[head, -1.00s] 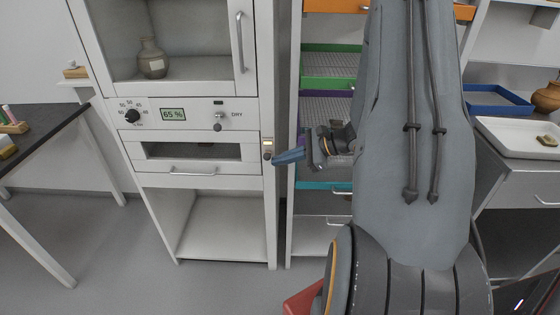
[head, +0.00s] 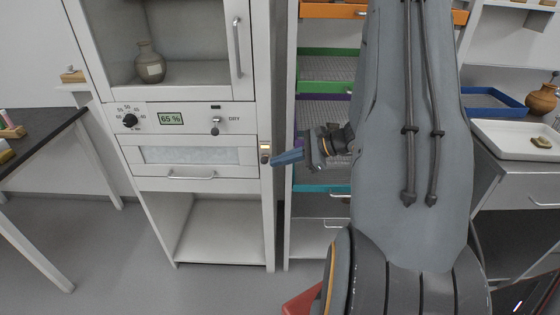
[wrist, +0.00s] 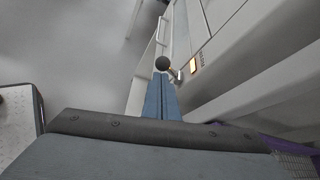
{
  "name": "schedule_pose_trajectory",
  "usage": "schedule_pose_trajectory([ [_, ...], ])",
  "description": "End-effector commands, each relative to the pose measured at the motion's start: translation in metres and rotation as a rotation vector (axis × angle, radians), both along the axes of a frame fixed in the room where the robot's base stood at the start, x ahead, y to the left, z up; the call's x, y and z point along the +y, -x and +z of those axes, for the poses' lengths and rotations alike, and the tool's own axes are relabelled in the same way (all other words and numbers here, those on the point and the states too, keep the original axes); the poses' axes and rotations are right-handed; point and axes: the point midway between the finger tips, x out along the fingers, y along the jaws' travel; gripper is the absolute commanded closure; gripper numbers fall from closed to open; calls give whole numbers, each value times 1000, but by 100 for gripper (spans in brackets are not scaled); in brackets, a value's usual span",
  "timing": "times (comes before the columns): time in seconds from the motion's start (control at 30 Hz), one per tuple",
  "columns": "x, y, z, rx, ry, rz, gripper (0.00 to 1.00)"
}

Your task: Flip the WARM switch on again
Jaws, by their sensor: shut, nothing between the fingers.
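The WARM switch (head: 265,158) is on the right front post of the white cabinet, beside the lower drawer. In the wrist view its small lamp plate (wrist: 194,66) glows amber, and a dark ball knob (wrist: 162,63) on a short metal lever shows just beyond my fingertips. My gripper (head: 275,161) has its blue fingers shut and empty, pointing left at the switch. In the wrist view the shut fingers (wrist: 161,82) end right at the knob; I cannot tell whether they touch it. The label lettering is too small to read.
The cabinet has a drawer with a pale window (head: 190,155), a DRY switch (head: 215,125), a dial (head: 130,121) and a 65 % display (head: 170,119). A shelf rack with coloured trays (head: 326,86) stands close to the right. Open floor lies in front.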

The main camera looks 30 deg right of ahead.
Motion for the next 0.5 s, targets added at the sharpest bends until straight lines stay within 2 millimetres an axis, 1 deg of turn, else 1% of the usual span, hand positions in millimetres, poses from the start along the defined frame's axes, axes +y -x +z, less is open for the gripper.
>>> schedule_pose_trajectory([
  [0.03, -5, 2, -9, 2, 0, -3, 100],
  [0.17, -18, 10, -30, 7, 1, -2, 100],
  [0.2, -27, 13, -22, 4, 5, -4, 100],
  [0.3, -45, 22, -9, 4, 6, -4, 100],
  [0.5, -75, 39, 11, 5, 6, -5, 100],
])
